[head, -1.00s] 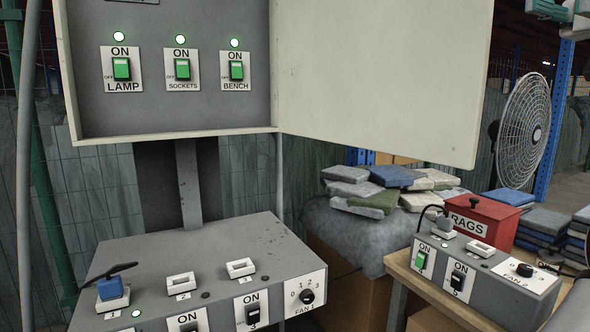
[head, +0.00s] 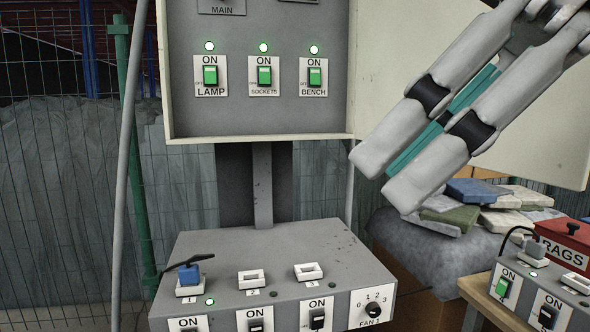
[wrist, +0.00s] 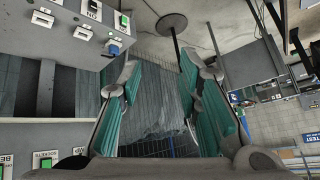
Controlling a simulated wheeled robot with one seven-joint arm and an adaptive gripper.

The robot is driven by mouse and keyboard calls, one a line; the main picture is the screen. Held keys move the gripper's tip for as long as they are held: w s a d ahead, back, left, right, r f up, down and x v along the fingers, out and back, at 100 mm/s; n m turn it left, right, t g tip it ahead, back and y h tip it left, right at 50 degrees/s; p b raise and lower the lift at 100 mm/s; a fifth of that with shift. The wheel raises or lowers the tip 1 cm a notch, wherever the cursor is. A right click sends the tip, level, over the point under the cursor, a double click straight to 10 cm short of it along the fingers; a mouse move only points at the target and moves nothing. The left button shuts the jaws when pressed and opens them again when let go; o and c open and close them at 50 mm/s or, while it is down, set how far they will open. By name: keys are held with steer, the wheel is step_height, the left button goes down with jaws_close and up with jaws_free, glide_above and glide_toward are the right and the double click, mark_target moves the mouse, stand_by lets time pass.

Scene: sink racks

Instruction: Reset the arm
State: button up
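My gripper (head: 388,180) is in the upper right of the head view, pointing down and left, in front of the open cabinet door (head: 560,150). In the wrist view my gripper (wrist: 158,70) has its two teal-lined fingers apart with nothing between them. It is in the air, and no contact with the cabinet or the boxes shows.
The switch cabinet (head: 262,125) has lamp, sockets and bench switches on, with lit green lights. Below it stands a grey control box (head: 330,245) with a blue plug (head: 189,275). A second box (head: 540,290) and a red rags box (head: 568,240) are at right. Wire fence is at left.

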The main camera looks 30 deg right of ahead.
step_height(320, 180, down, 29)
steer(key=m+g+h, duration=0.5)
steer(key=m+g, duration=0.1)
step_height(320, 180, up, 21)
steer(key=w+t+p, duration=0.1)
steer(key=t+p, duration=0.3)
steer(key=p, duration=1.4)
steer(key=shift+n+p, duration=0.3)
steer(key=shift+n, duration=0.1)
